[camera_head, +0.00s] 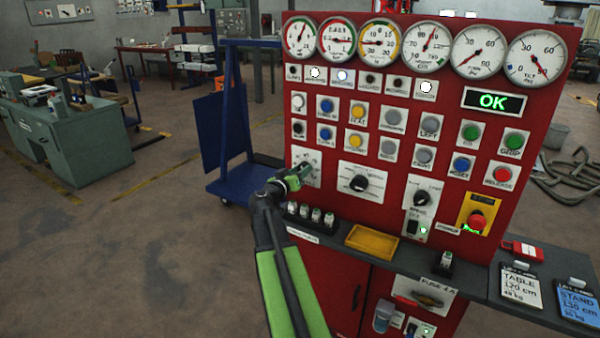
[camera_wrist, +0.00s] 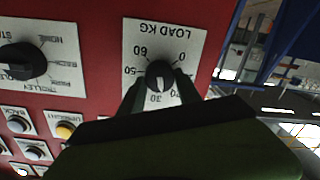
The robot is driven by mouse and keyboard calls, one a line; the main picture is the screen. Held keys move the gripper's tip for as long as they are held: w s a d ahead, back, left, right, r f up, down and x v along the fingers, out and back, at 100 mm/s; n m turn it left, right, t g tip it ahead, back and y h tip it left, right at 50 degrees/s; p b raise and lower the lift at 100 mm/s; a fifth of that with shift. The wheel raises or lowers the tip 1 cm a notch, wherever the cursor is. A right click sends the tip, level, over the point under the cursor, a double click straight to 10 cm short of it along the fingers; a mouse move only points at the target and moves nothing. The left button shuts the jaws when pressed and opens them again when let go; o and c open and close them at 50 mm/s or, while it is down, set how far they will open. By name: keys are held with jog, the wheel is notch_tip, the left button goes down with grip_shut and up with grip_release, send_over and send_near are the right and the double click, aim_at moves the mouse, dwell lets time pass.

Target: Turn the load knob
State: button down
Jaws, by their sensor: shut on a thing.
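The load knob (camera_wrist: 160,74) is a round black knob on a white plate (camera_wrist: 190,38) marked LOAD KG, upside down in the wrist view. Numbers such as 0, 30, 50 and 60 ring it. My gripper (camera_wrist: 160,86) is shut on the knob, with one dark finger on each side. The knob's pointer direction cannot be read clearly. In the head view, my green gripper (camera_head: 300,174) reaches the white load plate (camera_head: 308,156) at the left of the red panel (camera_head: 335,218) and hides most of the knob.
Another black knob (camera_head: 360,183) sits on a white plate to the right. Buttons, gauges and a green OK display (camera_head: 493,101) fill the panel above. A grey ledge with a yellow tray (camera_head: 371,240) juts out below. A blue cart (camera_head: 226,125) stands behind at left.

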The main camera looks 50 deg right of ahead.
jog(key=shift+s+m, duration=0.15)
jog(key=shift+m, duration=1.05)
jog(key=c, duration=0.8)
grip_release()
jog(key=shift+c, duration=0.2)
